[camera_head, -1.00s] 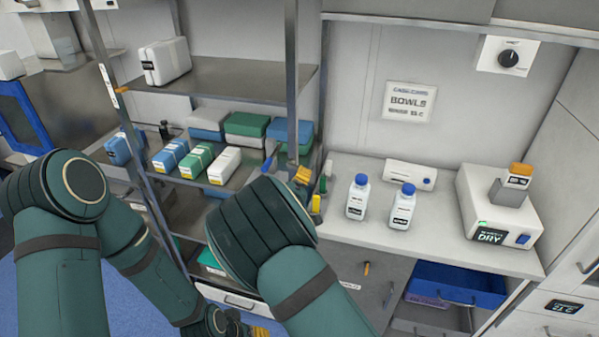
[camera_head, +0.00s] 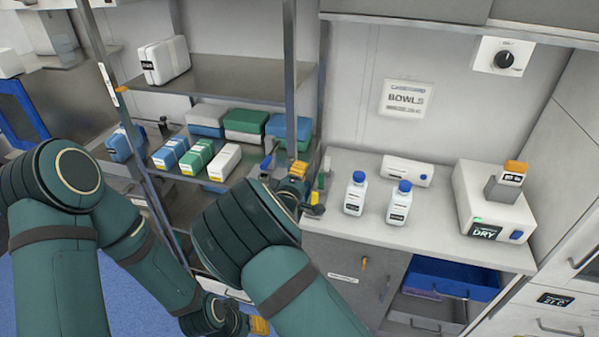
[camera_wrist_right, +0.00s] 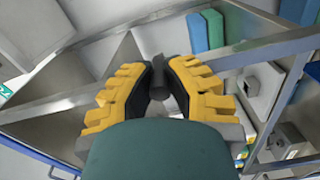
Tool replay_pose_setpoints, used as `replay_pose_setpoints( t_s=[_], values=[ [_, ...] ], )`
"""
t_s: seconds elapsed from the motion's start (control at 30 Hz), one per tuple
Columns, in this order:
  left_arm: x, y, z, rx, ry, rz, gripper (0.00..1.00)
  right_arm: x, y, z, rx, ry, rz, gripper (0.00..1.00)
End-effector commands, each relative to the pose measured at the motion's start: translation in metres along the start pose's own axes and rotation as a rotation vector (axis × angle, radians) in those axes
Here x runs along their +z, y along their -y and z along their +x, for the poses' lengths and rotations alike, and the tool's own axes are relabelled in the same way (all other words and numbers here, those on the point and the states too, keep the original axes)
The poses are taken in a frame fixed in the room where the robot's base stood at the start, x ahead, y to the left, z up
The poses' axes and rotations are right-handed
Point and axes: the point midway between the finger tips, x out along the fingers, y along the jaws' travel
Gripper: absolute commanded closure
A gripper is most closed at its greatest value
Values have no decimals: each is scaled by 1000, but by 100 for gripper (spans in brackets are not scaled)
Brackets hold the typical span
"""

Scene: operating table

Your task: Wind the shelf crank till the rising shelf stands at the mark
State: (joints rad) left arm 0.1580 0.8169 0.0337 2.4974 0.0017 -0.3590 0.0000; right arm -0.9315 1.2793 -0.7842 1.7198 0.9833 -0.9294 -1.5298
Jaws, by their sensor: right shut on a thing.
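The metal shelf rack stands at left, with the upper shelf (camera_head: 225,78) above a lower shelf (camera_head: 185,190) holding several boxes. I cannot tell which shelf rises. A small white label (camera_head: 107,84) is on the left front post; I cannot tell whether it is the mark. My right gripper (camera_head: 297,185) is beside the rack's right front post. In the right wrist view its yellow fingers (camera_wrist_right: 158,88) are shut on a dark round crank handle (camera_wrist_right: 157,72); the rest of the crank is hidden.
A white counter (camera_head: 440,225) at right carries two blue-capped bottles (camera_head: 354,194) and a white device (camera_head: 495,205). An open blue drawer (camera_head: 455,280) juts out below it. A white case (camera_head: 164,60) sits on the upper shelf.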

Motion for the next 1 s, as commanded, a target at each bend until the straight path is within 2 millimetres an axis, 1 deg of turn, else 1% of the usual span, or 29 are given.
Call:
replay_pose_setpoints(
  t_s=[0.07,0.1,0.17,0.47,0.57,0.67,1.0],
  values=[
    [0,0,0,0,0,0,53,-1,-2,1,5,-1,2,100],
    [0,0,0,0,0,0,53,-1,-2,1,4,-1,2,73],
    [0,0,0,0,0,0,53,-1,-2,0,4,-1,2,53],
    [0,0,0,0,0,0,53,0,-1,0,1,-1,1,53],
    [0,0,0,0,0,0,53,-1,-1,-5,1,-1,1,53],
    [0,0,0,0,0,0,53,-2,-1,-18,1,-2,1,53],
    [0,0,0,0,0,0,53,-1,-1,-85,0,-3,0,53]
  ],
)
